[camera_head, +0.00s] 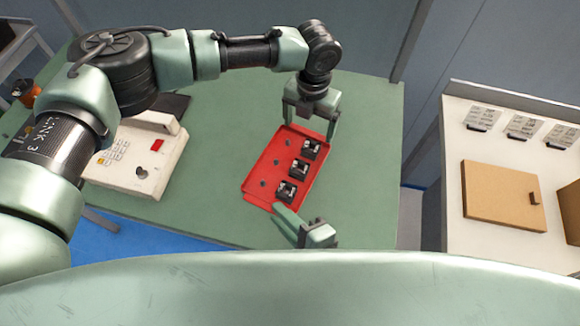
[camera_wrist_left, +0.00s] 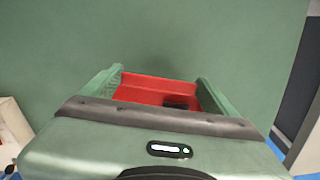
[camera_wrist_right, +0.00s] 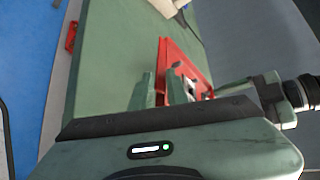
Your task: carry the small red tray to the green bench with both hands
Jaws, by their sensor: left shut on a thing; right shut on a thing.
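The small red tray (camera_head: 262,178) is over the green bench (camera_head: 366,150), and I cannot tell whether it touches the top. It holds three black-and-silver parts (camera_head: 299,169) in a row along its right side and small dark spots along its left. My left gripper (camera_head: 309,130) is shut on the tray's far end; the tray (camera_wrist_left: 145,92) shows between its fingers in the left wrist view. My right gripper (camera_head: 288,218) is at the near end, shut on the tray's edge (camera_wrist_right: 164,62). Its fingers hide part of that end.
A white device (camera_head: 135,160) with a red display stands on the bench to the left, with an orange object (camera_head: 25,92) beyond it. A white surface (camera_head: 490,210) on the right holds a brown box (camera_head: 503,195) and grey labelled items. The bench right of the tray is clear.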

